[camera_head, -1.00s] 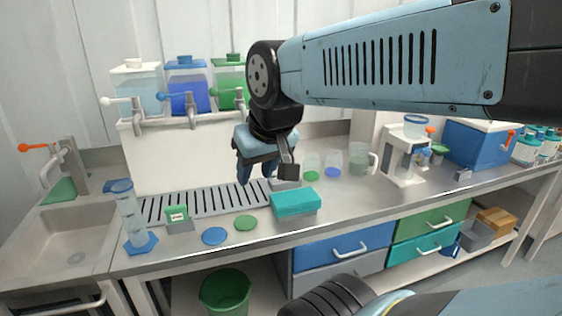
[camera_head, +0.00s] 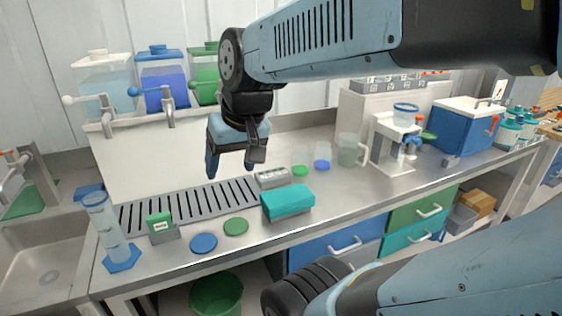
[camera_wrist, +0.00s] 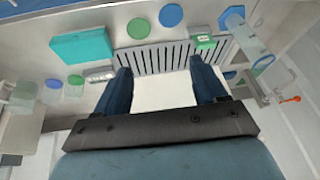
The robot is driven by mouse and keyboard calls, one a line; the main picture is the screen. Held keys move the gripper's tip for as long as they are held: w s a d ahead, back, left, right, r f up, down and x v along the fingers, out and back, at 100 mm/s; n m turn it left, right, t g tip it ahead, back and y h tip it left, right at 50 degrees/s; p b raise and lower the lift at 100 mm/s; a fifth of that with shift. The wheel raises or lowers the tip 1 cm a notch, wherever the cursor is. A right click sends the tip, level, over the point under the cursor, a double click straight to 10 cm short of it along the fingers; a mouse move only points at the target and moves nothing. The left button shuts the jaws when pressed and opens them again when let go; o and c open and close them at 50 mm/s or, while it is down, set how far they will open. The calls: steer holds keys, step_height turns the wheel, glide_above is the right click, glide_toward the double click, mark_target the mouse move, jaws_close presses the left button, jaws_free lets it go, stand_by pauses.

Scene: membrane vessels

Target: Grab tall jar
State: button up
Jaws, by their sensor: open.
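No single vessel is plainly the tall jar. Two clear jars stand together at the back of the counter, one with a green disc at its foot (camera_head: 300,171) and one with a blue disc (camera_head: 322,164). A clear jug with a handle (camera_head: 348,150) is right of them. A tall clear cylinder on a blue hexagonal base (camera_head: 113,232) stands upright at the counter's left end. My gripper (camera_head: 232,165) is open and empty, above the slotted grate and left of the jars. The wrist view shows its fingers (camera_wrist: 160,70) apart with nothing between them.
A teal box (camera_head: 288,202), a small grey block, two flat discs and a small green-labelled item (camera_head: 161,226) lie on the counter. Three tanks with taps (camera_head: 162,80) stand behind. A white stand (camera_head: 395,145) and a blue cooler (camera_head: 465,125) are right. Bare counter lies front right.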

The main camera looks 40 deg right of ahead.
steer(key=shift+o, duration=1.3)
steer(key=w+f+m+g+y, duration=0.1)
steer(key=f+m, duration=0.1)
steer(key=w+f+m+g+y, duration=0.1)
steer(key=w+f, duration=0.1)
steer(key=shift+m+y, duration=0.3)
steer(key=shift+m, duration=0.1)
steer(key=w+d+f+m+t+y, duration=0.5)
steer(key=w+d+f+m+y, duration=0.2)
steer(key=w+d+m, duration=0.6)
steer(key=m+t+h, duration=1)
steer(key=m, duration=0.8)
glide_toward(298, 155)
steer(key=shift+s+d+f, duration=0.2)
steer(key=shift+d+f, duration=0.15)
steer(key=shift+f, duration=0.2)
steer(key=shift+s+d+f, duration=0.2)
steer(key=shift+d+f, duration=0.2)
steer(key=shift+f, duration=0.1)
steer(key=shift+d+f, duration=0.15)
steer(key=w, duration=1.3)
steer(key=shift+w+d, duration=0.25)
steer(key=shift+w, duration=0.05)
